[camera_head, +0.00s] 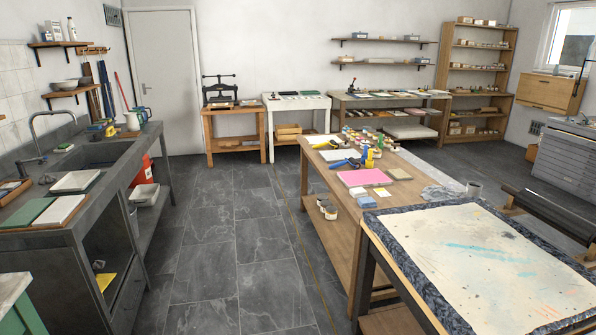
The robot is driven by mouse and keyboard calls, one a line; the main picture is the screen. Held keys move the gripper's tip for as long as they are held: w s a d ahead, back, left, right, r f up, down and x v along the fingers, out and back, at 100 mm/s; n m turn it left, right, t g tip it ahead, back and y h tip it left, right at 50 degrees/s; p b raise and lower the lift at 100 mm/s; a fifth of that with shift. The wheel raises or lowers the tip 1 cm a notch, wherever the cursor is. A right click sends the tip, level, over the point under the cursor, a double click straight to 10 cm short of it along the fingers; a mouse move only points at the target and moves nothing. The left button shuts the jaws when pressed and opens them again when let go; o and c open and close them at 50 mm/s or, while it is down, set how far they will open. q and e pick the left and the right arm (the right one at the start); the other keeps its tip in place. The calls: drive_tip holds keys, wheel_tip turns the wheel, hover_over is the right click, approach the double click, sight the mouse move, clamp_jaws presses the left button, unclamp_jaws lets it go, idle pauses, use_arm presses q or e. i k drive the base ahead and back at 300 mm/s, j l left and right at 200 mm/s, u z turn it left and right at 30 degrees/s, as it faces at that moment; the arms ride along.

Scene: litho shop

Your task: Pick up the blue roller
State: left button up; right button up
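A small blue roller (344,163) lies on the wooden worktable (310,157) in the middle of the room, near its left edge. It is small and far off, so its details are hard to make out. It lies behind a pink slab (364,177) and beside yellow and blue bottles. Neither of my grippers shows in the head view.
A yellow-handled tool (327,143) and several small jars are on the same table. A paint-stained board table (480,262) stands in the right foreground. A grey sink counter (85,215) runs along the left. The tiled floor (230,220) between is clear.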

sight(344, 163)
drive_tip(key=i, duration=2.75)
